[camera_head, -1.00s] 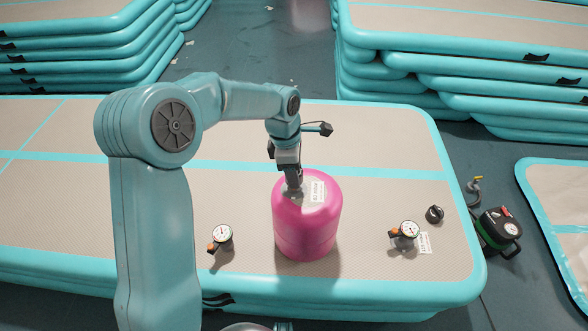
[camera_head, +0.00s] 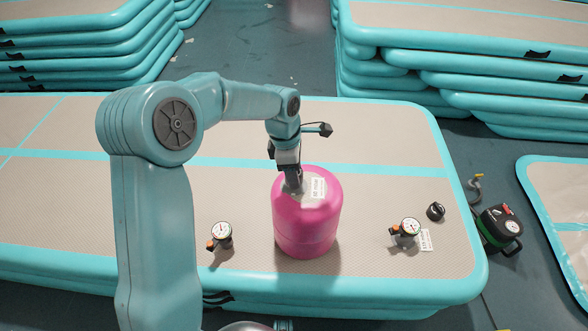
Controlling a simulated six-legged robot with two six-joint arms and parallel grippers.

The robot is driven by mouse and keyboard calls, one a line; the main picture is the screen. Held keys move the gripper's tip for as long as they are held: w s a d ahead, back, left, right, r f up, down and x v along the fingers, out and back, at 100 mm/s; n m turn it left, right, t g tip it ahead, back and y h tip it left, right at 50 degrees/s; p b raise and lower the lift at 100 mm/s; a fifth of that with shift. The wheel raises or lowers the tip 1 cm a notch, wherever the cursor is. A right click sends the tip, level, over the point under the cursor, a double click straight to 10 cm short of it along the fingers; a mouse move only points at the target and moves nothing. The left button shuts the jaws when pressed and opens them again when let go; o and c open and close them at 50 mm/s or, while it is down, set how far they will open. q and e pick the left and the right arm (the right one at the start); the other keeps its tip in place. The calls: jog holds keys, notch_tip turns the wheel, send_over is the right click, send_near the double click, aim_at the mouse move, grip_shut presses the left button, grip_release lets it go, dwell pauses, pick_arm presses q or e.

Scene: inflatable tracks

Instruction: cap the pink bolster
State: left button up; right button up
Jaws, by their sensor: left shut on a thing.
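The pink bolster (camera_head: 306,228) stands upright on the beige and teal inflatable track, with a white label on its upper side. My left gripper (camera_head: 293,188) points down over the left part of the bolster's top. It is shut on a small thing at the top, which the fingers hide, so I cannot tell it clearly. A black cap-like piece (camera_head: 435,211) lies on the track to the right. My right gripper is not in view.
A pressure gauge (camera_head: 221,235) with an orange part stands left of the bolster, and another gauge (camera_head: 407,229) stands right of it near a white tag (camera_head: 426,240). A black pump (camera_head: 498,229) sits on the floor at right. Stacked tracks (camera_head: 460,70) rise behind.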

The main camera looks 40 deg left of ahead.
pick_arm(q)
jog(key=shift+f+b, duration=0.8)
jog(key=shift+f, duration=0.45)
jog(key=n+b, duration=0.1)
jog(key=n, duration=0.2)
jog(key=shift+f, duration=0.1)
jog(key=shift+n+t+y+b, duration=0.3)
jog(key=shift+n+b, duration=0.05)
jog(key=shift+n, duration=0.75)
jog(key=o, duration=1.1)
jog(key=shift+r, duration=0.2)
